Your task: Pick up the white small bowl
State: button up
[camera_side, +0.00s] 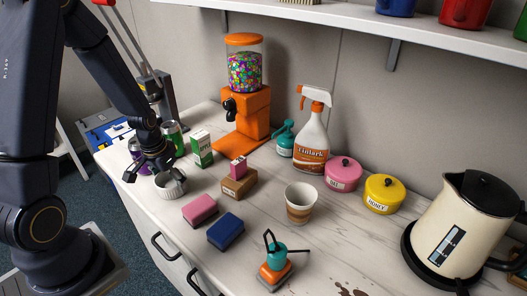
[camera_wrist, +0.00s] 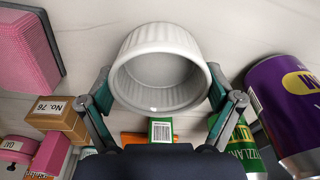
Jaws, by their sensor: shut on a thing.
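The white small bowl (camera_side: 171,187) has ribbed sides and is near the left front edge of the counter in the side view. It also shows in the wrist view (camera_wrist: 158,42), with its empty inside facing the camera. My gripper (camera_side: 158,170) is above and around the bowl. In the wrist view my gripper (camera_wrist: 161,88) has one finger against each side of the bowl, shut on it. I cannot tell whether the bowl's base touches the counter. Part of the bowl's rim is hidden by my fingers in the side view.
Purple (camera_wrist: 290,110) and green (camera_side: 173,136) cans stand close by. A green-white box (camera_side: 202,149), a brown box (camera_side: 239,184), a pink sponge (camera_side: 200,209) and a blue sponge (camera_side: 226,232) are to the right. A candy dispenser (camera_side: 243,110) stands behind. A shelf (camera_side: 380,25) overhangs the counter.

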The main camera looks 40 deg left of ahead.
jog(key=c, duration=0.4)
